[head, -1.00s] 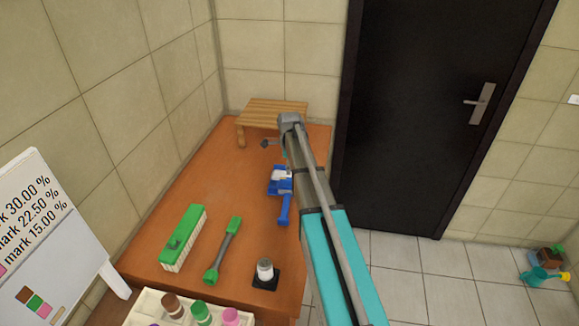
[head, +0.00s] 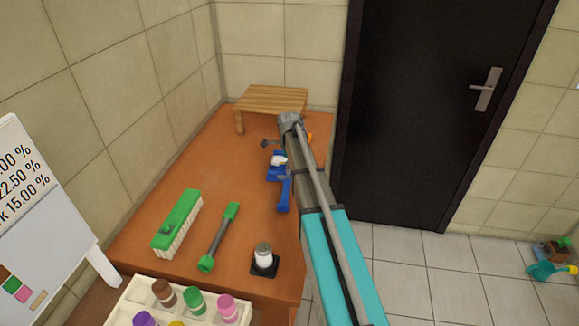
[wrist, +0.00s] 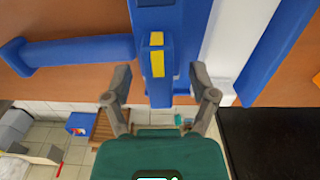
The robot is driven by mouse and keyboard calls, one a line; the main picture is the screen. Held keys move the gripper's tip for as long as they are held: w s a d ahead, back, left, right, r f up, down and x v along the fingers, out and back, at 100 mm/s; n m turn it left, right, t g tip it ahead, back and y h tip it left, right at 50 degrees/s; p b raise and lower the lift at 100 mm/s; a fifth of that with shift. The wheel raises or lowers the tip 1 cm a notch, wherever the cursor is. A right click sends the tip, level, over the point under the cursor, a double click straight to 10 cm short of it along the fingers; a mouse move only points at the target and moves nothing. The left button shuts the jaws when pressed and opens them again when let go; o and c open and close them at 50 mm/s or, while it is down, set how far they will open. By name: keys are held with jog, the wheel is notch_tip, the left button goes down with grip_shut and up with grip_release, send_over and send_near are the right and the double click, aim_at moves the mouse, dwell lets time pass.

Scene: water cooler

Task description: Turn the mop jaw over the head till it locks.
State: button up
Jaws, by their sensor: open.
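The blue mop (head: 284,196) lies on the orange-brown table, partly behind my arm in the head view. In the wrist view its blue handle (wrist: 75,52) runs to the left. A blue jaw (wrist: 160,88) with yellow marks (wrist: 157,64) points down the picture between my fingers. A white head piece (wrist: 222,45) shows just right of the jaw, beside another blue part (wrist: 275,50). My gripper (wrist: 159,76) is open, one finger on each side of the jaw, with gaps visible. Whether the jaw is locked cannot be told.
A slatted wooden stand (head: 270,99) is at the table's back. A green brush (head: 178,222), a green-ended tool (head: 220,236) and a small jar (head: 263,255) lie left and in front. A tray of bottles (head: 130,303) is nearest. A dark door (head: 425,120) stands right.

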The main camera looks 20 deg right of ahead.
jog(key=shift+f+b, duration=0.35)
jog(key=shift+f, duration=0.2)
grip_shut()
